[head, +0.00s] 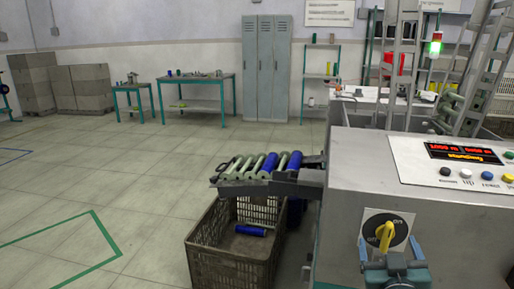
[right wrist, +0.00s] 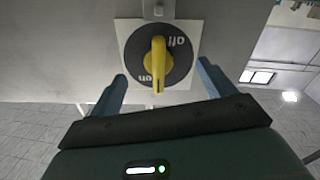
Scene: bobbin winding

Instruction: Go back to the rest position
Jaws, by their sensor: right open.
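A yellow rotary switch (head: 386,236) with a black disc on a white plate is on the front of the grey machine (head: 350,160). In the right wrist view the switch (right wrist: 158,65) shows "off" and "on" labels, upside down, and its yellow handle stands about upright. My right gripper (head: 396,262) is just in front of the switch. In the right wrist view its two blue fingers are apart, one on each side of the handle, holding nothing. Whether the fingertips touch the plate is not clear. My left gripper is not in view.
The panel display (head: 465,153) on the machine is lit beside several buttons. A rack (head: 268,178) with green and blue bobbins sticks out left, above a dark crate (head: 228,268) holding a blue bobbin (head: 250,230). The floor to the left is open.

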